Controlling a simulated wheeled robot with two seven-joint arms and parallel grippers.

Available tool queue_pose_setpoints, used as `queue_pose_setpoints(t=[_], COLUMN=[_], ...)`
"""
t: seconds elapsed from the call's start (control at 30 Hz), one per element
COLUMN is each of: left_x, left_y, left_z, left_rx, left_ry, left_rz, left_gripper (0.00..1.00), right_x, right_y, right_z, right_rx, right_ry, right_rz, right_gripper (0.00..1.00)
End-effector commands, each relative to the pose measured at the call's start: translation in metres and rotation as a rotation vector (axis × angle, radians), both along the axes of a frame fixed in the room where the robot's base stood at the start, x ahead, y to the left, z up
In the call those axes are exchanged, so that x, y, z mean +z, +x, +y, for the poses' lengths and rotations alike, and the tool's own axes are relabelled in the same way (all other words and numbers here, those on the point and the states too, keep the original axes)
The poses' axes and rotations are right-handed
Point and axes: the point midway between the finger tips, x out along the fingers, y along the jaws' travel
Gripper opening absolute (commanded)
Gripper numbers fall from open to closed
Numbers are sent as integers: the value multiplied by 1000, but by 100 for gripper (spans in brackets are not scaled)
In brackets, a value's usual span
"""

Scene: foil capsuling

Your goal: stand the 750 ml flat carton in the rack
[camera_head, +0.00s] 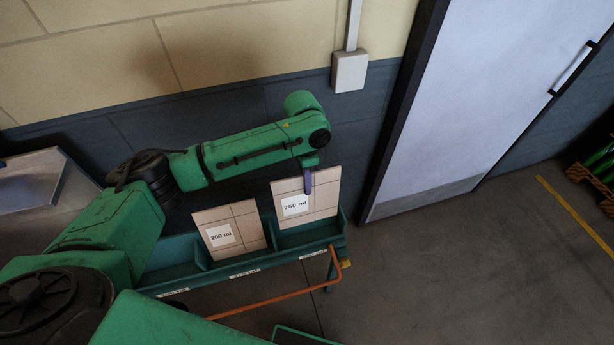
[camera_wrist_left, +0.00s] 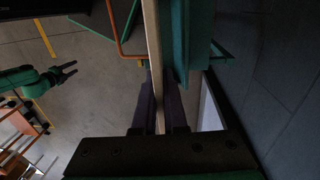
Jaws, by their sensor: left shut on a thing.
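The 750 ml flat carton (camera_head: 325,194) is a tan panel with a white label, upright and slightly tilted over the right compartment of the green rack (camera_head: 205,277). My left gripper (camera_head: 308,182) is shut on its top edge. In the left wrist view the carton (camera_wrist_left: 153,55) shows edge-on between the dark fingers (camera_wrist_left: 158,105), beside the rack wall (camera_wrist_left: 196,45). I cannot tell whether its lower edge touches the compartment floor. My right gripper (camera_wrist_left: 68,71) shows in the left wrist view, jaws apart and empty, away from the rack.
A 200 ml carton (camera_head: 230,228) stands in the middle compartment, left of the 750 ml one. The left compartment looks empty. An orange rail (camera_head: 275,295) runs along the rack's front. A wall with a grey box (camera_head: 349,71) stands behind; open floor lies to the right.

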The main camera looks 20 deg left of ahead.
Motion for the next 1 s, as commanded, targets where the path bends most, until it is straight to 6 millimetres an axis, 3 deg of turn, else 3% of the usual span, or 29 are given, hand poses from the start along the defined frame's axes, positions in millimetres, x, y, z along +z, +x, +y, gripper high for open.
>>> queue_pose_setpoints(t=[0.7, 1.0], left_x=[-93, -114], left_y=[0, 0], left_z=[0, 0], left_rx=[0, -1], left_ry=[1, 0], left_rz=[1, 0], left_gripper=[0, 0], right_x=[-39, -48], right_y=[0, 0], right_z=[6, 7], right_rx=[0, 1], right_ry=[8, 10], right_rz=[1, 1], right_gripper=[50, 50])
